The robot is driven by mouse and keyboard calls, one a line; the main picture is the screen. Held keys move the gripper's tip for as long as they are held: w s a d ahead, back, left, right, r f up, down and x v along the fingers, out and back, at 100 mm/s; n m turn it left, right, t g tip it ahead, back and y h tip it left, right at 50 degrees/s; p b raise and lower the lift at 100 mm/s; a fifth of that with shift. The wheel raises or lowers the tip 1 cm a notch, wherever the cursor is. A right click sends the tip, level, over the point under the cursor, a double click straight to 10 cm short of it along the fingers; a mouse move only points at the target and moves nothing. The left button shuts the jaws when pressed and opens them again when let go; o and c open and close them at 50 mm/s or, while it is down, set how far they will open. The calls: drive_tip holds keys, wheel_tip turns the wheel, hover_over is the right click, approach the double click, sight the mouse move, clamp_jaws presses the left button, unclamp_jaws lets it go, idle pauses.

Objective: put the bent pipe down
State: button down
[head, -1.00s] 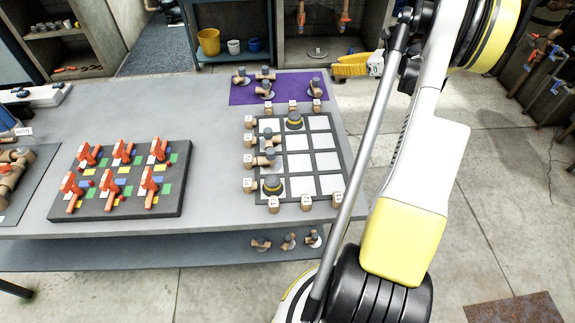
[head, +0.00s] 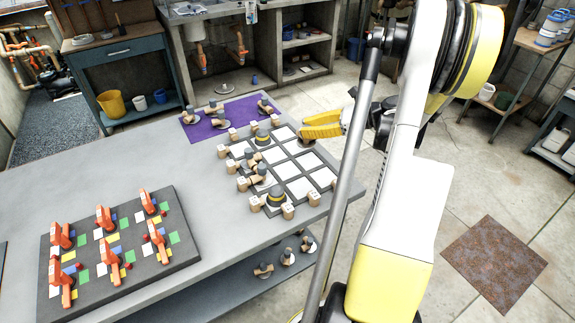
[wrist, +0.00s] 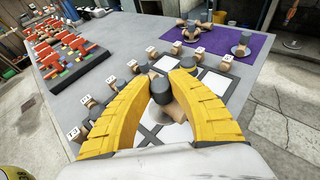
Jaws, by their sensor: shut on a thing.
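My gripper (wrist: 160,70) has its yellow fingers closed around a bent pipe (wrist: 160,92) with a grey cap and tan body. In the wrist view the pipe is over the grid board; I cannot tell whether it touches it. In the head view the gripper (head: 322,125) is just beyond the board's right edge, and the held pipe cannot be made out. The grid board (head: 292,148) has white squares in a dark frame. On it stand two yellow-ringed dark pieces (head: 262,138) (head: 277,196) and grey-capped pipes (head: 262,168).
Tan numbered blocks (head: 288,211) line the board's edges. A purple mat (head: 205,131) behind holds several bent pipes. A dark tray (head: 178,248) of red-handled valves lies at the front left. More pipes (head: 287,257) lie on the lower shelf. Bare grey bench (head: 110,165) lies left of the board.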

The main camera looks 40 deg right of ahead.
drive_tip(key=shift+w+a+f+b, duration=0.25)
drive_tip(key=shift+a+f+b, duration=0.5)
drive_tip(key=shift+a+f, duration=0.5)
drive_tip(key=shift+w+a+f+b, duration=0.25)
drive_tip(key=shift+a+f+b, duration=0.6)
drive_tip(key=shift+f, duration=0.55)
drive_tip(key=shift+w+a+f+b, duration=0.25)
drive_tip(key=shift+a+f+b, duration=0.35)
drive_tip(key=shift+a+f, duration=0.7)
drive_tip(key=shift+d+f, duration=0.1)
drive_tip(key=shift+f, duration=0.2)
drive_tip(key=c, duration=1.3)
unclamp_jaws()
drive_tip(key=shift+r, duration=0.1)
